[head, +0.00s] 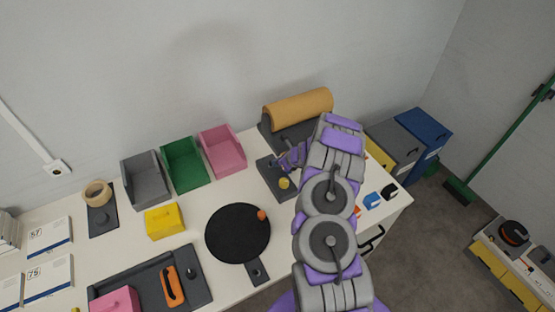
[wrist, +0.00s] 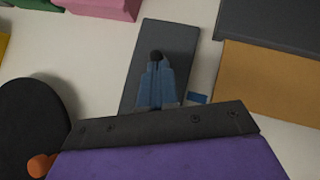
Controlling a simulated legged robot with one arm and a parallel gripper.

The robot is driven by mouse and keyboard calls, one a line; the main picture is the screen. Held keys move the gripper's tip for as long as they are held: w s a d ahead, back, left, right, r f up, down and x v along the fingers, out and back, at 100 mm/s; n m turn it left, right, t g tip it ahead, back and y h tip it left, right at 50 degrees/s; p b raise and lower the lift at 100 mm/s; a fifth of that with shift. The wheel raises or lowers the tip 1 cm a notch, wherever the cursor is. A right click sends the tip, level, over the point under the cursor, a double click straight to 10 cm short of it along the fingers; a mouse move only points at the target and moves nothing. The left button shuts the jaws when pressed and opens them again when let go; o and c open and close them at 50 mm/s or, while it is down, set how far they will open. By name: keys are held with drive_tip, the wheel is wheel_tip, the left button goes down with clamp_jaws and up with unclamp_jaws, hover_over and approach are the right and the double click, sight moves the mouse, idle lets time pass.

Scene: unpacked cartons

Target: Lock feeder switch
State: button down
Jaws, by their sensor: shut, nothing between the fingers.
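A dark rectangular plate (head: 270,180) lies on the white table below the mustard roll; a small yellow knob (head: 284,183) stands on it. I cannot tell for sure which part is the feeder switch. My gripper (head: 283,163) is over this plate, just behind the yellow knob in the head view. In the wrist view the plate (wrist: 178,40) lies under my gripper (wrist: 155,62), whose fingers are together and empty. A small dark round part shows at the fingertips; I cannot tell whether they touch it. The yellow knob is not seen in the wrist view.
A mustard roll (head: 298,106) on a dark base stands behind the plate. Pink (head: 222,150), green (head: 186,164) and grey (head: 146,179) bins stand left. A black disc (head: 237,232) with an orange knob (head: 262,215) is in front. Small blue and orange items lie right of my arm.

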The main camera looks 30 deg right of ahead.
drive_tip(key=shift+w+r+p, duration=0.25)
drive_tip(key=shift+w+p, duration=0.15)
drive_tip(key=shift+p, duration=0.3)
drive_tip(key=shift+w, duration=0.25)
drive_tip(key=shift+r, duration=0.2)
drive_tip(key=shift+r+p, duration=0.45)
drive_tip(key=shift+r, duration=0.2)
